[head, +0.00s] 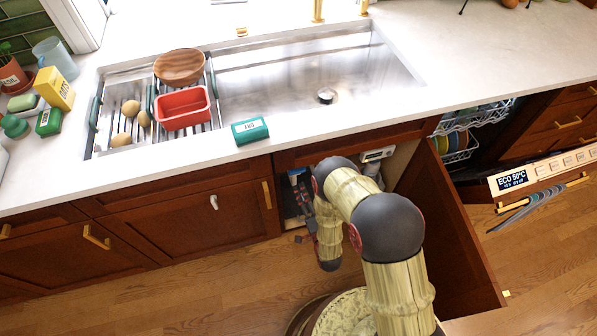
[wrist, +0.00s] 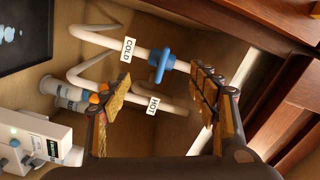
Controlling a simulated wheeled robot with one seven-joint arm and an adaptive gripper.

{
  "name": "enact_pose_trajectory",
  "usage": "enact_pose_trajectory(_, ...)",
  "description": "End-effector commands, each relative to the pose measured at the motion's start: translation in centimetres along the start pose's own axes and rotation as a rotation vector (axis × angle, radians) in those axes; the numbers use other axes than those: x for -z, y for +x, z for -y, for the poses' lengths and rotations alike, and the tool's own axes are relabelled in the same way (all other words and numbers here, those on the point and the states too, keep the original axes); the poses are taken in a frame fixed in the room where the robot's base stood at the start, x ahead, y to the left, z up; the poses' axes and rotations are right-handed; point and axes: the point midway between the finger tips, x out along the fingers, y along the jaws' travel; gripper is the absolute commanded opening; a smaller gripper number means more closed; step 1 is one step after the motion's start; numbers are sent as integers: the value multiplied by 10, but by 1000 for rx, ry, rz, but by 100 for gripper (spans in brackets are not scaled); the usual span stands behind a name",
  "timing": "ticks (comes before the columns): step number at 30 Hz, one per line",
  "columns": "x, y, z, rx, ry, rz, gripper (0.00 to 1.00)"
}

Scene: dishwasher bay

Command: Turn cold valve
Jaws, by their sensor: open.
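The cold valve (wrist: 161,64) is a blue fitting with a handle on a pale pipe inside the sink cabinet. In the wrist view its handle lies roughly crosswise to the pipe. A white COLD label (wrist: 128,50) hangs on the pipe to its left. My gripper (wrist: 164,88) is open, with one ribbed finger low on the left and the other on the right. The valve appears between and beyond the fingertips, with no contact visible. In the head view my arm reaches into the open cabinet and hides the valve.
A second pipe with a HOT label (wrist: 152,106) runs below the cold one. A white box (wrist: 40,140) with a small display sits at lower left, a dark panel (wrist: 35,35) above it. The open cabinet door (head: 450,225) stands right of my arm, near the open dishwasher (head: 545,170).

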Motion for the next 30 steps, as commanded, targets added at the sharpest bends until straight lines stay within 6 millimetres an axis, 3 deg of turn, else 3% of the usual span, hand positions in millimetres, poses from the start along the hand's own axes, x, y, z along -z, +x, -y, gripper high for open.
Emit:
enact_pose_trajectory(5,-2,14,3,0,-354,-9,73)
enact_pose_trajectory(15,6,28,4,-22,-1057,-35,73)
enact_pose_trajectory(23,7,30,3,-28,-1256,-34,73)
enact_pose_trajectory(30,8,58,2,-27,-1260,-36,73)
